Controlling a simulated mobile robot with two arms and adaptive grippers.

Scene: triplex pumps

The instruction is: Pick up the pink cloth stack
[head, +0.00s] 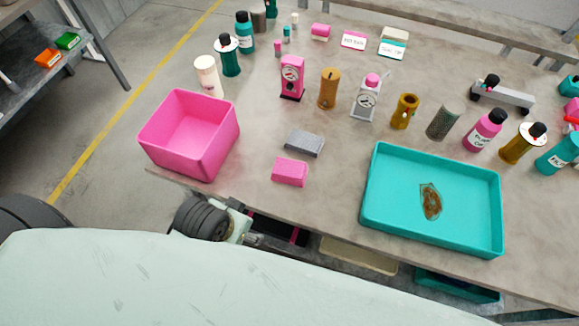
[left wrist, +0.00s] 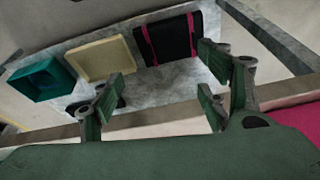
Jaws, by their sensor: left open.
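The pink cloth stack (head: 290,171) looks like a small folded block. It lies flat near the front edge of the workbench in the head view, just in front of a grey folded cloth (head: 304,143). My left gripper (left wrist: 165,100) is open and empty in the left wrist view, with its fingers spread over the lower shelf area. In the head view my left arm shows at the bench's front edge, below and left of the pink stack and apart from it; its fingers are hard to make out there. The pink stack cannot be identified in the left wrist view. My right gripper is not in view.
A pink bin (head: 190,135) stands left of the stack and a teal tray (head: 483,173) with a brown item stands right. Pumps, bottles and cylinders stand behind. The lower shelf holds a teal bin (left wrist: 40,80), a cream tray (left wrist: 98,58) and a black-and-pink item (left wrist: 170,40).

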